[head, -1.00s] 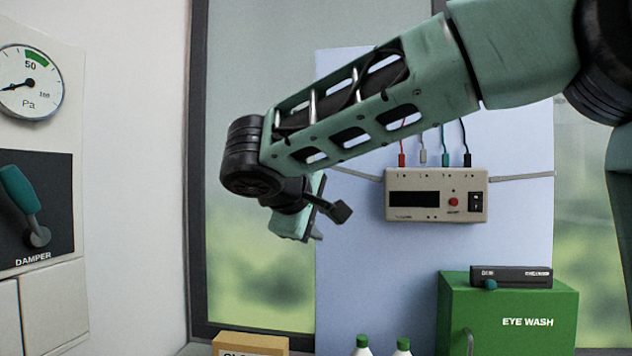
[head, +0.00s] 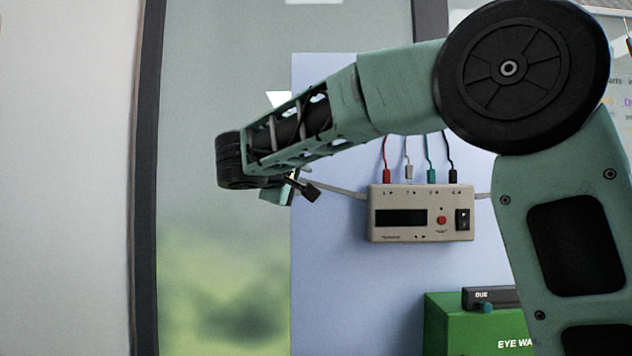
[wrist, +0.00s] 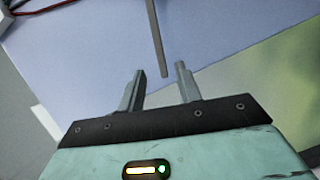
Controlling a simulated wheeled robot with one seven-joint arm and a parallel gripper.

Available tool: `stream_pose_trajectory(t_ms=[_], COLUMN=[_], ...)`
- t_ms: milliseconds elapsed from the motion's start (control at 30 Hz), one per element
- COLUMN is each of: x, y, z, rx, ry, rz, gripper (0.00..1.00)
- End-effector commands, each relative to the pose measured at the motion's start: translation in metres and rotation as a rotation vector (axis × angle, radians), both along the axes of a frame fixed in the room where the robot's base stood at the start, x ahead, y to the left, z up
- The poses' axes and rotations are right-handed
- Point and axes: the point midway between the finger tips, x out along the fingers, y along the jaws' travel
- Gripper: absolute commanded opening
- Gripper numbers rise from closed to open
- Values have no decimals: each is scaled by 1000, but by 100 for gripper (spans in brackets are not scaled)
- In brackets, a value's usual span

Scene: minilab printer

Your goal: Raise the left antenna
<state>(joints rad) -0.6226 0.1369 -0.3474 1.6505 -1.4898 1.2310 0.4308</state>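A beige box (head: 420,212) with a dark display, a red button and a black switch is on the blue panel. Its left antenna (head: 343,191) is a thin grey rod running left and slightly up from the box; its outer end is at my gripper in the head view. My gripper (head: 309,189) is partly hidden by my wrist there. In the wrist view my gripper (wrist: 159,70) is open, its two fingers apart. The left antenna (wrist: 155,35) comes down from the top, its tip showing in line with the gap between the fingertips. I cannot tell whether it touches a finger.
The right antenna (head: 483,196) is partly hidden behind my arm. Several coloured leads, such as the red plug (head: 387,175), stand on top of the box. A green eye wash cabinet (head: 455,325) with a black device (head: 490,297) on it is below right. Space left of the panel is free.

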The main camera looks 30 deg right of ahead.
Motion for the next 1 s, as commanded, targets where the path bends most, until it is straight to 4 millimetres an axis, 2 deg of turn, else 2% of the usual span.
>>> stream_pose_trajectory(t_ms=[200, 400, 600, 900, 1000], x=[25, 43, 51, 51, 51], y=[-39, -63, -75, -76, -76], z=[-2, -6, -9, -9, -9], rx=[-2, -2, 0, 0, 0], ry=[1, 2, 0, -1, -1], rz=[-3, -2, 0, 1, 1], gripper=[34, 34, 34, 34, 6])
